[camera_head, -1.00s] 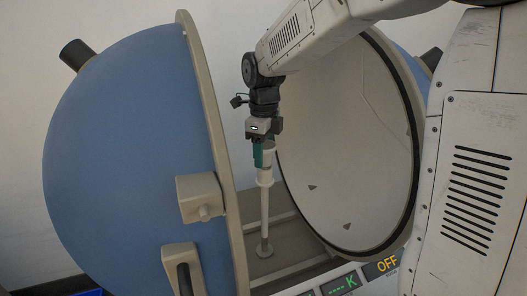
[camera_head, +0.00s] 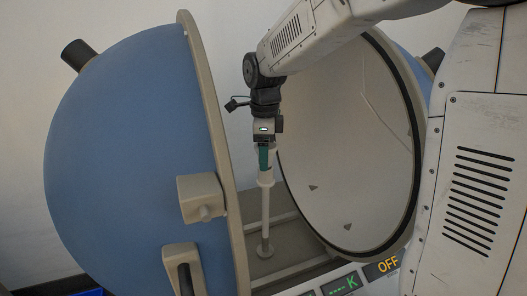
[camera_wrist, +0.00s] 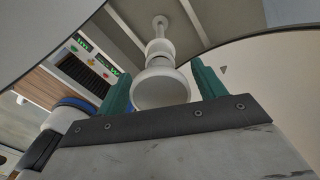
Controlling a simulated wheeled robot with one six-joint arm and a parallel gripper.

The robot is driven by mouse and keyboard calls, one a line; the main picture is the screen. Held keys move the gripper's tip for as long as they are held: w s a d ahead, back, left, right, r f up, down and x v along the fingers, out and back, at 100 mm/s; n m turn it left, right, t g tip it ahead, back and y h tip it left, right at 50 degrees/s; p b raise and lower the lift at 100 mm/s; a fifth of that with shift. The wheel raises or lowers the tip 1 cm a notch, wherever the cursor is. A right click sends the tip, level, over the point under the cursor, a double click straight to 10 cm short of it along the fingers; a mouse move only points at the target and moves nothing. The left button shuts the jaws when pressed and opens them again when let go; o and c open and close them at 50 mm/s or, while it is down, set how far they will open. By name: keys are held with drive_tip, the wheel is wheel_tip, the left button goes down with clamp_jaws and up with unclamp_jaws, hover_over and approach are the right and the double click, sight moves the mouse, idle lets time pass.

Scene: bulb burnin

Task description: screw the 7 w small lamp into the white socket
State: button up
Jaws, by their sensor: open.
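The small white lamp (camera_wrist: 160,88) is between the two green fingers of my gripper (camera_wrist: 162,87) in the wrist view, with gaps on both sides. My gripper is open around it. Beyond the lamp, in line with it, is the white socket (camera_wrist: 160,47) on a thin post. In the head view my gripper (camera_head: 264,158) points straight down right above the white socket (camera_head: 265,179) on its upright post (camera_head: 265,215). The lamp is mostly hidden there by the fingers. I cannot tell how deep its base sits in the socket.
The open sphere stands around the post: a blue half (camera_head: 125,150) at left and a pale-lined half (camera_head: 340,150) at right. A front panel (camera_head: 345,284) shows "OFF". The wrist view also shows a white piece with a blue ring (camera_wrist: 72,108) at left.

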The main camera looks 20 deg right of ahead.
drive_tip(key=n, duration=0.4)
drive_tip(key=shift+s+n, duration=0.1)
drive_tip(key=shift+n, duration=0.2)
drive_tip(key=n, duration=0.4)
drive_tip(key=shift+s, duration=0.1)
drive_tip(key=n, duration=0.4)
drive_tip(key=shift+s+n, duration=0.1)
drive_tip(key=shift+n, duration=0.3)
drive_tip(key=n, duration=0.4)
drive_tip(key=shift+s+n, duration=0.1)
drive_tip(key=shift+n, duration=0.3)
